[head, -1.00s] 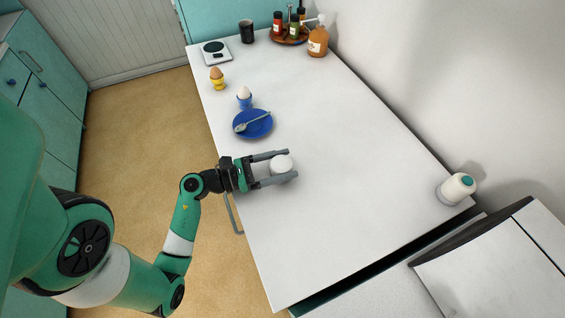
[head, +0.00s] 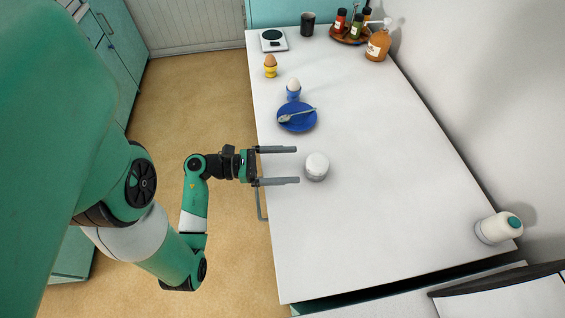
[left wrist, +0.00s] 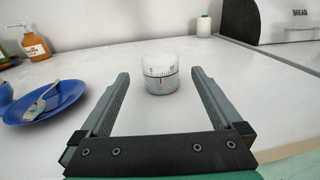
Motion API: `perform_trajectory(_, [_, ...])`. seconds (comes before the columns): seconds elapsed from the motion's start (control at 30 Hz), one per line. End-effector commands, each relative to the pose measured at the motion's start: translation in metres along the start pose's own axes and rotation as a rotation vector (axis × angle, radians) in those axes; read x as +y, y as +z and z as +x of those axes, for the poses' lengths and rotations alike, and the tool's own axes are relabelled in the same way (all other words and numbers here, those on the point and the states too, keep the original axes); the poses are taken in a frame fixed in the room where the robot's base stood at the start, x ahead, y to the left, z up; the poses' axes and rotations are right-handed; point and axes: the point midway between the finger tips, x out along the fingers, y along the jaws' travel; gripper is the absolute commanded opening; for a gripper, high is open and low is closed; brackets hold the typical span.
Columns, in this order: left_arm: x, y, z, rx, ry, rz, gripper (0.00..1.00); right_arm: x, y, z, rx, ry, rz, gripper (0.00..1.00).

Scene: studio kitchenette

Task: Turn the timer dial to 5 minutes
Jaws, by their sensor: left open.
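The timer (head: 317,167) is a small white round kitchen timer standing on the white counter. My right gripper is not in view.
A blue plate with a spoon (head: 297,117) lies behind the timer. Two egg cups with eggs (head: 293,90), a scale (head: 273,40) and a bottle tray (head: 352,36) stand farther back. A white jar (head: 498,228) stands at the right. The counter (head: 390,190) around the timer is clear.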

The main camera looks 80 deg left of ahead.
Motion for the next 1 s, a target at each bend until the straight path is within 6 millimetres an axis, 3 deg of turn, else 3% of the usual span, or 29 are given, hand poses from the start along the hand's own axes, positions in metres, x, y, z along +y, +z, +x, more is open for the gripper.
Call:
perform_trajectory(0.23, [0.001,0.000,-0.030,0.000,0.003,0.000,1.00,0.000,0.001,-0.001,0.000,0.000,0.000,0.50])
perform_trajectory(0.77, [0.002,0.001,-0.034,-0.003,0.009,-0.002,1.00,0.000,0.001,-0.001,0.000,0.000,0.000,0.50])
perform_trajectory(0.87, [0.022,0.005,-0.035,-0.014,0.102,0.000,1.00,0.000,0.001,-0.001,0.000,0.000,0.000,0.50])
perform_trajectory(1.0, [0.062,0.019,-0.040,-0.029,0.368,0.038,1.00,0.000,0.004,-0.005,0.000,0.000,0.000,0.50])
